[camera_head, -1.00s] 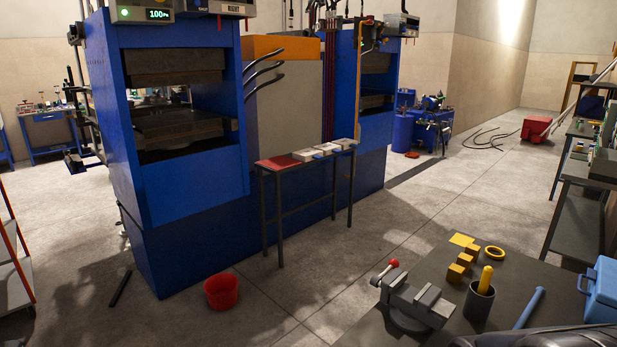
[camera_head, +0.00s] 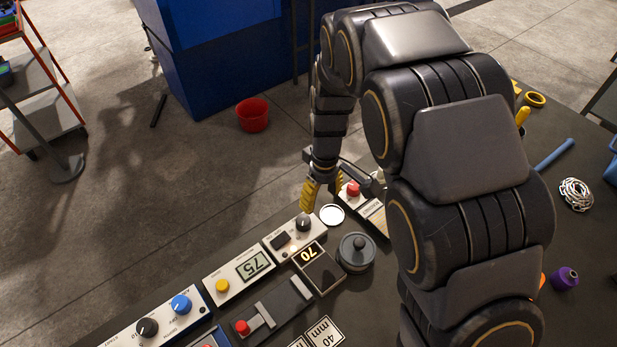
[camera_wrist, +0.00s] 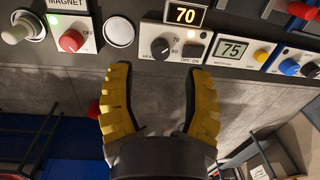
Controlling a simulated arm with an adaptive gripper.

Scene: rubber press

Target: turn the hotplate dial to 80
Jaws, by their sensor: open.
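The hotplate dial (camera_head: 303,222) is a dark round knob on a white panel (camera_head: 288,243) with a dark switch. In the wrist view the dial (camera_wrist: 160,48) sits beside marks that seem to read 70 and 80, with an ON/OFF switch (camera_wrist: 192,52) to its right. A display (camera_wrist: 185,15) behind it reads 70; it also shows in the head view (camera_head: 309,254). My gripper (camera_wrist: 160,72) has its yellow fingers spread, with nothing between them. In the wrist view the dial lies just beyond the fingertips. In the head view my gripper (camera_head: 311,196) is close to the panel's far end.
The magnet box with a red button (camera_wrist: 71,41) and a white disc (camera_wrist: 118,32) stand left of the dial. A panel reading 75 (camera_wrist: 233,48) is on the right. A lidded dark pot (camera_head: 355,252) stands near the dial. A red bucket (camera_head: 253,115) is on the floor.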

